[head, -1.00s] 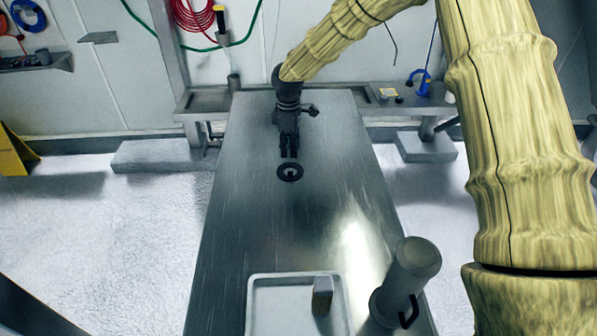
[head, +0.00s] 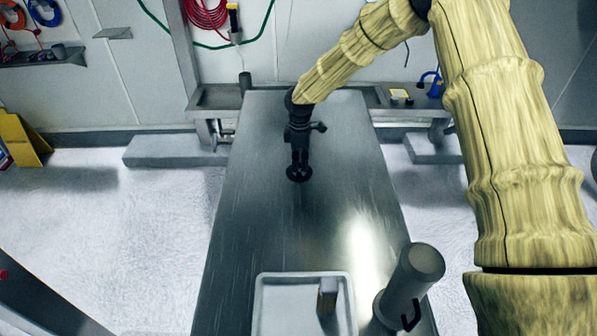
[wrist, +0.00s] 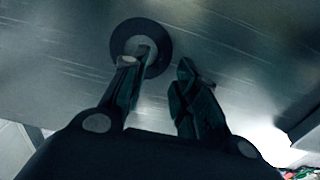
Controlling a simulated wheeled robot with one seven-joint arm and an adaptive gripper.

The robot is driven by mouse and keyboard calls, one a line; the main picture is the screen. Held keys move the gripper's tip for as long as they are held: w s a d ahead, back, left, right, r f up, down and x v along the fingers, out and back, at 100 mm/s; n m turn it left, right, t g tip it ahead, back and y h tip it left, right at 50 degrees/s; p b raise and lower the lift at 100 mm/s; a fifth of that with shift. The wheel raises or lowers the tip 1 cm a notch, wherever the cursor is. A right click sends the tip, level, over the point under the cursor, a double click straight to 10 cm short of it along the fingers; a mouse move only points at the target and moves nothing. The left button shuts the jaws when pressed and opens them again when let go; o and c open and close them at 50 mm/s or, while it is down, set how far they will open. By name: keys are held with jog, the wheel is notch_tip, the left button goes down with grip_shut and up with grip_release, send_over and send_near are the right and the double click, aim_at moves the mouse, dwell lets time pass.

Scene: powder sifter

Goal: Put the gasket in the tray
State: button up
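The gasket (head: 291,175), a flat dark ring, lies on the metal table under my gripper (head: 299,164). In the wrist view the gasket (wrist: 119,38) is ahead of the fingers. My gripper (wrist: 165,59) is open, with a gap between its fingers. The pale tray (head: 284,305) is at the near end of the table and holds a small grey-brown block (head: 327,296).
A grey cylinder with a handle (head: 413,275) stands right of the tray. The metal table (head: 245,215) is clear between gasket and tray. A wall bench with small items (head: 400,97) runs behind the table.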

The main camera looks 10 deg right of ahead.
jog(key=shift+w+f+p, duration=0.1)
jog(key=shift+f+p, duration=1.25)
jog(key=shift+f, duration=1.1)
grip_shut()
